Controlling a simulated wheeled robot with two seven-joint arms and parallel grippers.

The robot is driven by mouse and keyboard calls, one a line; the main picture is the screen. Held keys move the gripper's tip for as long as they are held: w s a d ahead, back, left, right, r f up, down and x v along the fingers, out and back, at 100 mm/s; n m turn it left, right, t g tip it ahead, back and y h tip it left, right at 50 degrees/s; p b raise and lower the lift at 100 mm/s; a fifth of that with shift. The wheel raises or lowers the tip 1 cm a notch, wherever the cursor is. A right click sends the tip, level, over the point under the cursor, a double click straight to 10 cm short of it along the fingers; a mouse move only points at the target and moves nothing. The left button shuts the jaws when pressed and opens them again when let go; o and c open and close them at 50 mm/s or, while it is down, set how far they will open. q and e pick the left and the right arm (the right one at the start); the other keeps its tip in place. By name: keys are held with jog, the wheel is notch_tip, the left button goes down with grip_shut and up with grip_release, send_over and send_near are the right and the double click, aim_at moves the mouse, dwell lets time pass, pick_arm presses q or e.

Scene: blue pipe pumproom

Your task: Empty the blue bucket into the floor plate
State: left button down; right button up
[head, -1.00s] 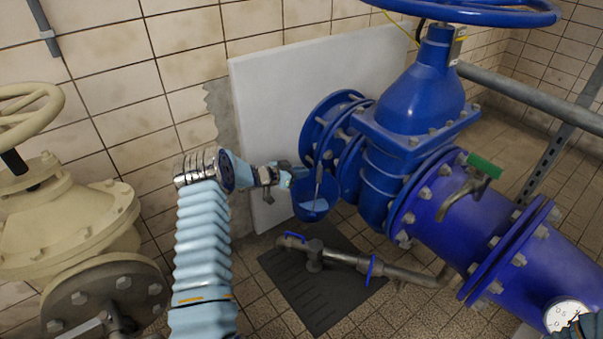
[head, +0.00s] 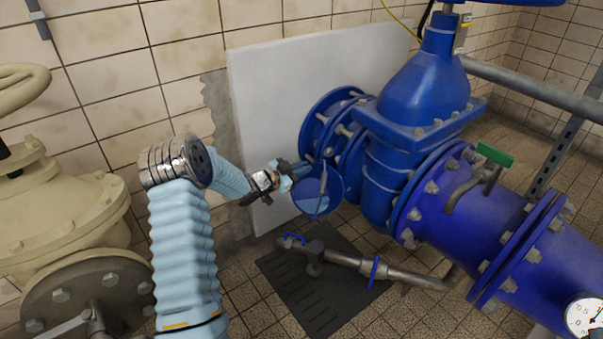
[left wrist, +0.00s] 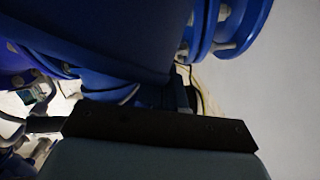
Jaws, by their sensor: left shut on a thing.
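The blue bucket (head: 328,197) hangs in the air in front of the blue pipe flange in the head view. Its open mouth is tipped toward the camera, and its thin handle crosses the opening. A paler blue patch shows inside; I cannot tell whether it is liquid. My left gripper (head: 293,172) is shut on the bucket at its left rim. The dark, ribbed floor plate (head: 296,290) lies on the tiles below the bucket, apart from it. In the left wrist view a large dark blue shape fills the top, probably the bucket. My right gripper is not visible.
A metal pipe with blue handles (head: 345,260) runs over the floor plate. A big blue valve (head: 425,95) stands right of the bucket, with a green-handled tap (head: 494,155). A white panel (head: 270,90) is behind. A cream valve (head: 60,200) stands left.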

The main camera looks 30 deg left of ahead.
pick_arm(q)
jog(key=s+d+m+t+b, duration=0.1)
jog(key=s+b, duration=0.1)
jog(key=b, duration=0.1)
jog(key=s+d+m+t+b, duration=0.1)
jog(key=s+d+b, duration=0.1)
jog(key=b, duration=0.1)
jog(key=s+d+m+h+b, duration=0.1)
jog(key=s+d+m+b, duration=0.1)
jog(key=b, duration=0.1)
jog(key=shift+s+d+f+t+b, duration=0.1)
jog(key=shift+s+f+t+b, duration=0.05)
jog(key=shift+s+t+b, duration=0.2)
jog(key=s+d+f+m+t+h+b, duration=0.2)
jog(key=s+d+f+m+h+b, duration=0.4)
jog(key=s+m, duration=0.3)
jog(key=shift+d+f+m, duration=0.4)
jog(key=shift+f+m, duration=0.2)
jog(key=shift+m, duration=0.5)
dwell(0.8)
dwell(0.7)
